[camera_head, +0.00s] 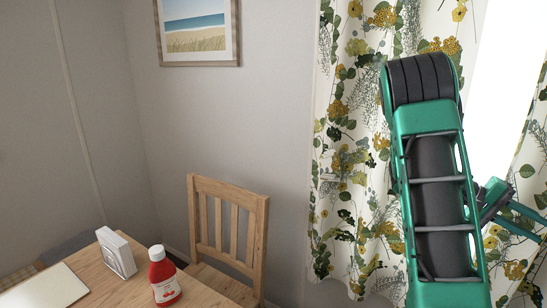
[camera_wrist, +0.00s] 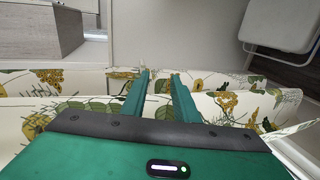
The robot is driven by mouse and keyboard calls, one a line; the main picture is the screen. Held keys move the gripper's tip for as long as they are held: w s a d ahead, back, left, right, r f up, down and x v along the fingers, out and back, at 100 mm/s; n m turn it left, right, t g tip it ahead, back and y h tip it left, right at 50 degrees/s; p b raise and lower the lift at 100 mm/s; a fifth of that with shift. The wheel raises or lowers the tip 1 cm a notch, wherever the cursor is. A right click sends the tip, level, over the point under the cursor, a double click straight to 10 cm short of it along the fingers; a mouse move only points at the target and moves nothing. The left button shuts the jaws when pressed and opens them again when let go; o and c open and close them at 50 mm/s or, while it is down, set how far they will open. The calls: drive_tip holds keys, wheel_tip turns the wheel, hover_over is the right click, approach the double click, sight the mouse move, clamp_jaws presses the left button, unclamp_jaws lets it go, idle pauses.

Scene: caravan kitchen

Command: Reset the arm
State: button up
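My arm, green and black, stands raised at the right of the head view, in front of a flower-print curtain (camera_head: 350,170). My gripper (camera_head: 536,222) shows behind the arm at the right edge, pointing right, partly cut off. In the wrist view, its two green fingers (camera_wrist: 159,75) stand apart with nothing between them. The gripper is open and empty. The curtain (camera_wrist: 50,115) fills a band below and around the fingers there; I cannot tell whether they touch it.
A wooden table (camera_head: 125,292) at lower left bears a red bottle (camera_head: 164,279), a napkin holder (camera_head: 117,252) and a pale flat item (camera_head: 45,288). A wooden chair (camera_head: 229,225) stands behind it. A grey padded seat (camera_wrist: 283,25) is at upper right of the wrist view.

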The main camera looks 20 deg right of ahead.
drive_tip(key=a+f+n+t+y, duration=0.1)
drive_tip(key=a+f+t+y, duration=0.1)
drive_tip(key=a, duration=1)
drive_tip(key=s+a+f+n+t+y, duration=0.1)
drive_tip(key=a+t+y, duration=0.3)
drive_tip(key=a, duration=0.8)
drive_tip(key=a+f+n+t+y, duration=0.1)
drive_tip(key=a+t+y, duration=0.3)
drive_tip(key=a, duration=0.8)
drive_tip(key=shift+s+f+t, duration=0.25)
drive_tip(key=shift+f+t, duration=0.05)
drive_tip(key=shift+f, duration=0.55)
